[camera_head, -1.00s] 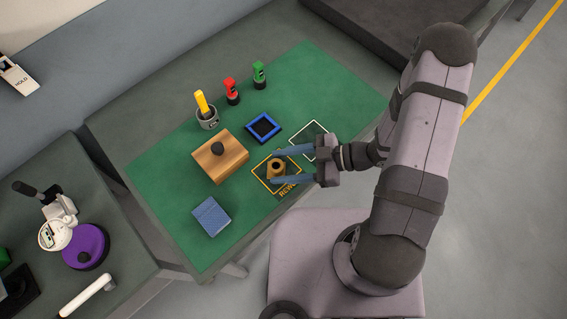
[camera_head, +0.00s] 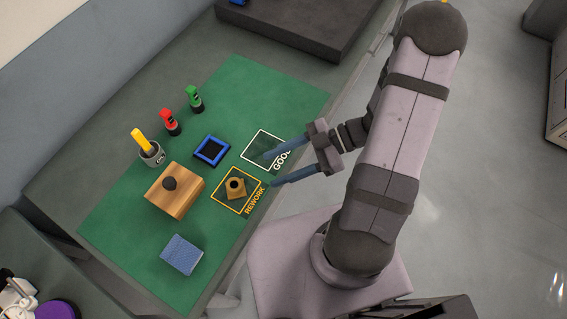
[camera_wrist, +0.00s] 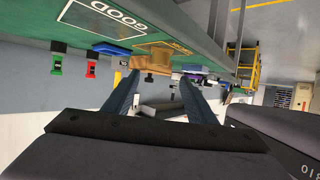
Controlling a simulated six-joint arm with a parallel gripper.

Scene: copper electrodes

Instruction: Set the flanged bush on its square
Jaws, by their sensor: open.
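The flanged bush (camera_head: 235,187) is a brass-coloured piece with a dark round hole. It sits inside the yellow-outlined REWORK square (camera_head: 222,203) on the green mat. The white-outlined GOOD square (camera_head: 250,148) lies beside it, up and to the right, and holds nothing. My gripper (camera_head: 268,170) is open and empty, its blue fingers to the right of the bush and apart from it. In the wrist view my gripper (camera_wrist: 160,88) shows its two fingers spread, with the GOOD square (camera_wrist: 100,20) beyond them at upper left.
A wooden block (camera_head: 187,183) with a dark knob, a blue frame tray (camera_head: 198,158) and a blue box (camera_head: 181,255) stand on the mat (camera_head: 110,222). A grey cup (camera_head: 152,157) with a yellow item, a red piece (camera_head: 170,121) and a green piece (camera_head: 194,97) stand at the mat's far side.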

